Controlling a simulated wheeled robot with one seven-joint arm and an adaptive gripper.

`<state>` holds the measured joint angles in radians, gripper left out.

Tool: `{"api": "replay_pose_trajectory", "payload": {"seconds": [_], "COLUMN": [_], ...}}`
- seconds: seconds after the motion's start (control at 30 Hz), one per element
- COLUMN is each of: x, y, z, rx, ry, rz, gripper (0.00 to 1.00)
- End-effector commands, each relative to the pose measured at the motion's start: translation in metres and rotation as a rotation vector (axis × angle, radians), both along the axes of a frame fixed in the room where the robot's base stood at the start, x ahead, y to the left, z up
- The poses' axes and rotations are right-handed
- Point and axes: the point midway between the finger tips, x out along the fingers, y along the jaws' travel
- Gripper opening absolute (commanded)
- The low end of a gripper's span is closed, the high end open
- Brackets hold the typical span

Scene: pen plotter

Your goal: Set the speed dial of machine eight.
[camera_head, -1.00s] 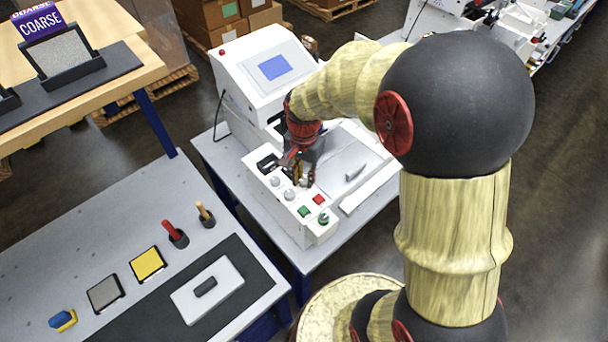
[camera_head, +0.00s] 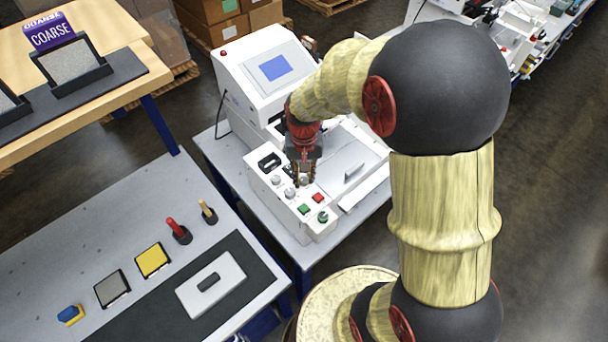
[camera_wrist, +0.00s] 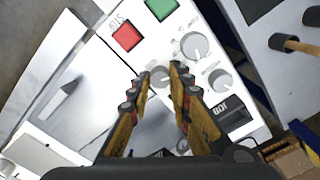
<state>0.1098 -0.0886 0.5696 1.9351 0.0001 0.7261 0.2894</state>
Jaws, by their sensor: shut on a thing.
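The white plotter machine (camera_head: 262,97) stands on a grey bench, with a control panel (camera_head: 262,190) at its front. The panel carries several round grey dials, a green button (camera_head: 303,209) and a red button (camera_head: 318,197). My gripper (camera_wrist: 161,70) points down at the panel, its fingertips closed on the sides of a small grey dial (camera_wrist: 160,78). A larger dial with scale marks (camera_wrist: 194,46) and another dial (camera_wrist: 218,79) are beside it, free. The held dial's label and pointer are hidden or too small to read.
The red STOP button (camera_wrist: 126,36) and green button (camera_wrist: 162,8) lie close to my fingers. A black JOB display (camera_wrist: 229,114) is on the panel. A side bench (camera_head: 60,255) holds pads and handled tools. A flat plotting bed (camera_head: 350,150) lies behind the panel.

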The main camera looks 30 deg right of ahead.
Motion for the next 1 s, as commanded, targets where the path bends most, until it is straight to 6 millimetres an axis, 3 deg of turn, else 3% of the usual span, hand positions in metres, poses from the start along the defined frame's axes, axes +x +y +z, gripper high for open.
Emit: {"api": "replay_pose_trajectory", "payload": {"seconds": [0.37, 0.4, 0.53, 0.83, 1.0], "x": [0.001, 0.001, 0.001, 0.001, 0.002], "y": [0.0, 0.0, 0.0, 0.0, 0.0], "z": [0.001, 0.001, 0.001, 0.002, 0.018], "rx": [-0.001, -0.001, 0.0, -0.001, -0.001], "ry": [-0.004, -0.004, -0.003, -0.002, -0.005], "rz": [0.005, 0.005, 0.005, 0.004, 0.004], "gripper": [0.0, 0.21, 0.28, 0.28, 0.28]}}
